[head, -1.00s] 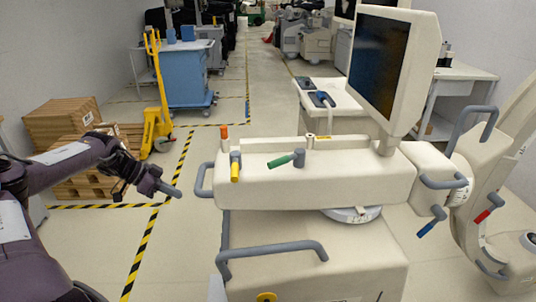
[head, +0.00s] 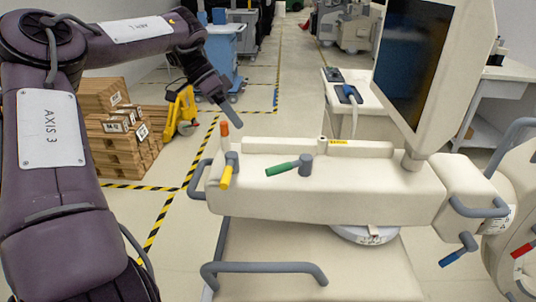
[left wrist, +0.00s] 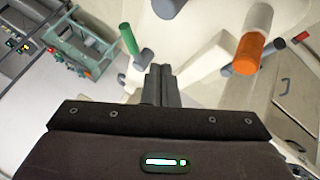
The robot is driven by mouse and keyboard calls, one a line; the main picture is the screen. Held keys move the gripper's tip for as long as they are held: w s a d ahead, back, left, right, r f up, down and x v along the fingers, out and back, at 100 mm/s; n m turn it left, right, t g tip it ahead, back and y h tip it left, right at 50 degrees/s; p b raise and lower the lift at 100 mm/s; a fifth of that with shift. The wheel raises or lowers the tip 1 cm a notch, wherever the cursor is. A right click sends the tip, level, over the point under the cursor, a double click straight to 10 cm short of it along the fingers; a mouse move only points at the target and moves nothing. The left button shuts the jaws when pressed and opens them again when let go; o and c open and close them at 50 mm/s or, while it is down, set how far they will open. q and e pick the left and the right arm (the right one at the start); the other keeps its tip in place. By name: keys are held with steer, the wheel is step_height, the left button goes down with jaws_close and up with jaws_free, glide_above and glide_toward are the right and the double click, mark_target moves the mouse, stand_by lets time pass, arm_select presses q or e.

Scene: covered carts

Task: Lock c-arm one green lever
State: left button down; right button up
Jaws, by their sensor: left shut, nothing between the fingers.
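The green lever (head: 288,168) sticks out to the left from its grey pivot on the front face of the cream C-arm body (head: 330,190). It also shows in the left wrist view (left wrist: 128,38), left of the fingers. My left gripper (head: 232,128) is shut and empty, pointing down above and behind the left end of the body, up and left of the green lever and apart from it. Its closed fingers show in the left wrist view (left wrist: 161,85). My right gripper is not in view.
A yellow lever (head: 226,177) and an orange-tipped lever (head: 224,129) stand at the body's left end, close to my left gripper. A monitor (head: 418,70) rises at the right. Wooden crates (head: 125,130) and a yellow pallet jack (head: 180,110) stand at the left.

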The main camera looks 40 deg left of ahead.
arm_select(q)
steer(key=x, duration=0.5)
steer(key=shift+w+a, duration=0.1)
steer(key=shift+w, duration=0.25)
steer(key=x, duration=0.3)
steer(key=shift+s+f+p, duration=0.1)
steer(key=shift+f+p, duration=0.1)
steer(key=shift+p, duration=0.2)
steer(key=shift+x, duration=0.9)
steer(key=d, duration=0.1)
steer(key=d+p, duration=0.2)
steer(key=shift+s+d+r, duration=0.1)
steer(key=shift+s+r, duration=0.3)
steer(key=shift+s+d, duration=0.25)
steer(key=shift+d, duration=0.15)
steer(key=shift+w, duration=0.15)
steer(key=shift+s+r+n+p, duration=0.2)
steer(key=shift+n+p, duration=0.1)
steer(key=shift+p, duration=0.2)
steer(key=shift+s+f, duration=0.1)
steer(key=shift+f, duration=0.05)
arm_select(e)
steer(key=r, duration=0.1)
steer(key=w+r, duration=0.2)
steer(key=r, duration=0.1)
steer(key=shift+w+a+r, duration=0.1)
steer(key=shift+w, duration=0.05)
